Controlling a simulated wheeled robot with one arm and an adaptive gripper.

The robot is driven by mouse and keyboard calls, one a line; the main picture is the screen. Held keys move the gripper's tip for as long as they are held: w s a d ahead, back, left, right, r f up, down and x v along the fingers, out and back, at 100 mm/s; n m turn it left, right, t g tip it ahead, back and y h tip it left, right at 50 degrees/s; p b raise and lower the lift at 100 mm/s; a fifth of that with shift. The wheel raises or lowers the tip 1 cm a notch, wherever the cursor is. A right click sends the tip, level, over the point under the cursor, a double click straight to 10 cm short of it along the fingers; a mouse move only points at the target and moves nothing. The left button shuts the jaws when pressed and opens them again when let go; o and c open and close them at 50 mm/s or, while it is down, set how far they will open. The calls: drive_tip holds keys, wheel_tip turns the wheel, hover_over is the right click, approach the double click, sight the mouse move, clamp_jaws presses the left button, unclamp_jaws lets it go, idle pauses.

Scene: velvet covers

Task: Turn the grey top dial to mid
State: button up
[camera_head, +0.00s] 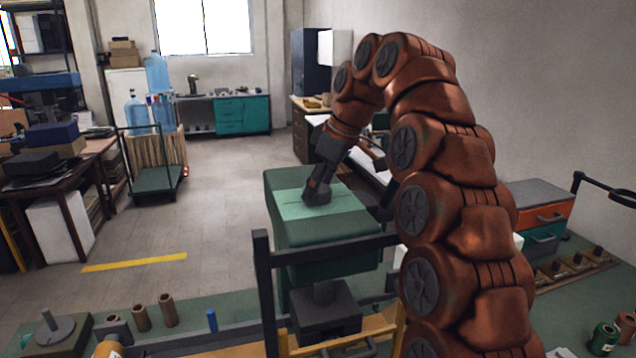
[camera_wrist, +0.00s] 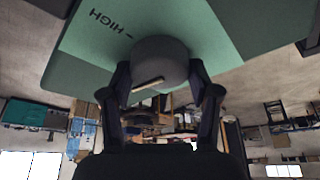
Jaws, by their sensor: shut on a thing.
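The grey top dial (camera_head: 316,198) is a short round knob on the top face of a green box (camera_head: 287,225). In the wrist view the dial (camera_wrist: 160,58) sits between my two fingertips, with a pale pointer bar (camera_wrist: 147,83) on it. The word HIGH (camera_wrist: 106,20) with a short tick is printed on the green face near the dial, upside down in this view. No mid label is visible. My gripper (camera_head: 318,187) reaches down from above and is shut on the dial; it also shows in the wrist view (camera_wrist: 160,76).
A dark rail frame (camera_head: 262,285) stands in front of the green box. Cardboard tubes (camera_head: 167,310) and a blue peg (camera_head: 212,320) stand on the bench at front left. A drawer unit (camera_head: 540,215) and a wooden tray of pegs (camera_head: 577,266) lie to the right.

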drive_tip(key=shift+n, duration=0.5)
drive_tip(key=o, duration=1.2)
drive_tip(key=shift+c, duration=0.2)
